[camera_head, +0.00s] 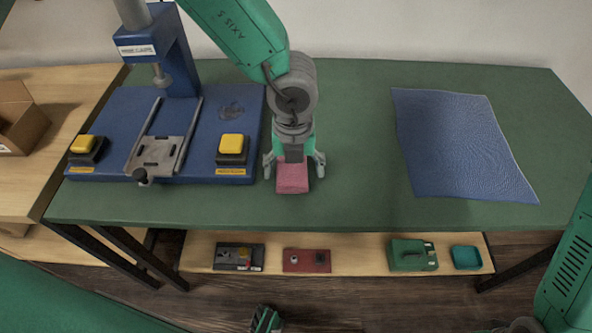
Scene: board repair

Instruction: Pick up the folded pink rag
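The folded pink rag (292,181) lies on the green table top, near its front edge and just right of the blue press base. My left gripper (294,168) is pointed down over the rag, with one finger to the left of it and one to the right. The fingers are spread, and a small gap shows between the right finger and the rag. The rear part of the rag is hidden under the gripper.
A blue press (215,108) with yellow buttons stands on the left. A blue mat (460,145) lies on the right, with clear table between it and my gripper. A lower shelf (362,262) holds several small items. A cardboard box (22,128) sits on a side table.

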